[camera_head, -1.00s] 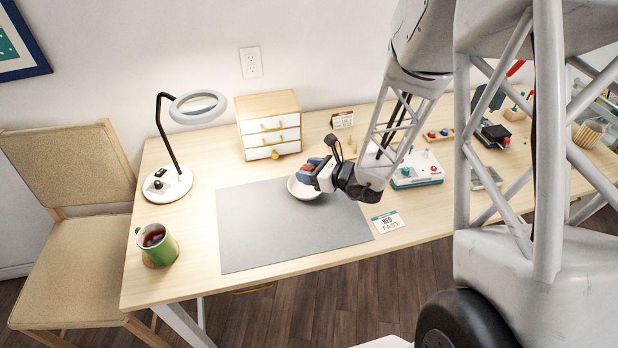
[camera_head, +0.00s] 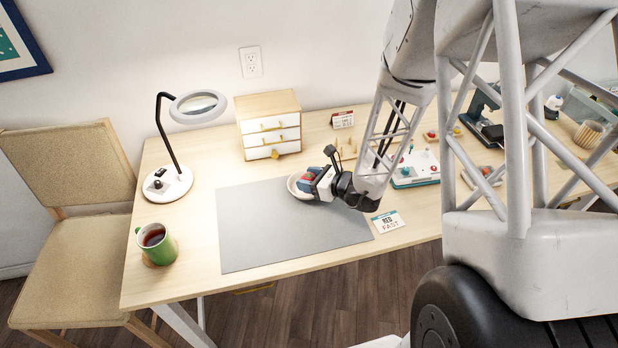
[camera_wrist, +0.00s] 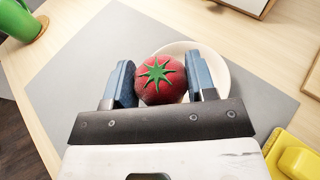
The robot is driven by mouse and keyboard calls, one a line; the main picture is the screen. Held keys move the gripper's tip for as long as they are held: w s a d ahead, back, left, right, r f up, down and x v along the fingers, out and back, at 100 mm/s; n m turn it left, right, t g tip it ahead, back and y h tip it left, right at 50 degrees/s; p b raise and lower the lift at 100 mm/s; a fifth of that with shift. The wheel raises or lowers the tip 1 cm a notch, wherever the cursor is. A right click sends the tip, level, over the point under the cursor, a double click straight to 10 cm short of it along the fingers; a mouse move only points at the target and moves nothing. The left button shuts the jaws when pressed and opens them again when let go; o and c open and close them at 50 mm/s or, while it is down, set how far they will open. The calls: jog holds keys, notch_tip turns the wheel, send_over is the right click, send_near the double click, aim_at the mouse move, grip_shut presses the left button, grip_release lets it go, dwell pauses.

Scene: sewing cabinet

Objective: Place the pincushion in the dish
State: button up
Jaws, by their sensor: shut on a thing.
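The pincushion (camera_wrist: 160,81) is a red tomato shape with a green star-shaped top. In the wrist view it sits between the two blue fingers of my gripper (camera_wrist: 160,85), which is shut on it. In the head view my gripper (camera_head: 310,181) is over the dish, and the pincushion is mostly hidden by the fingers. The white round dish (camera_wrist: 213,72) lies on the grey mat, behind and to the right of the pincushion in the wrist view. Its rim also shows in the head view (camera_head: 293,188). I cannot tell whether the pincushion touches the dish.
The grey mat (camera_head: 270,235) is mostly bare. A green mug (camera_head: 158,245) stands at the left, near a magnifier lamp (camera_head: 172,183). A small drawer cabinet (camera_head: 270,125) stands behind the mat. A printed card (camera_head: 388,221) and a white device (camera_head: 415,168) lie right of the dish.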

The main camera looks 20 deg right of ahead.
jog(key=shift+f, duration=0.3)
jog(key=o, duration=0.9)
jog(key=shift+r, duration=0.7)
jog(key=shift+v, duration=6)
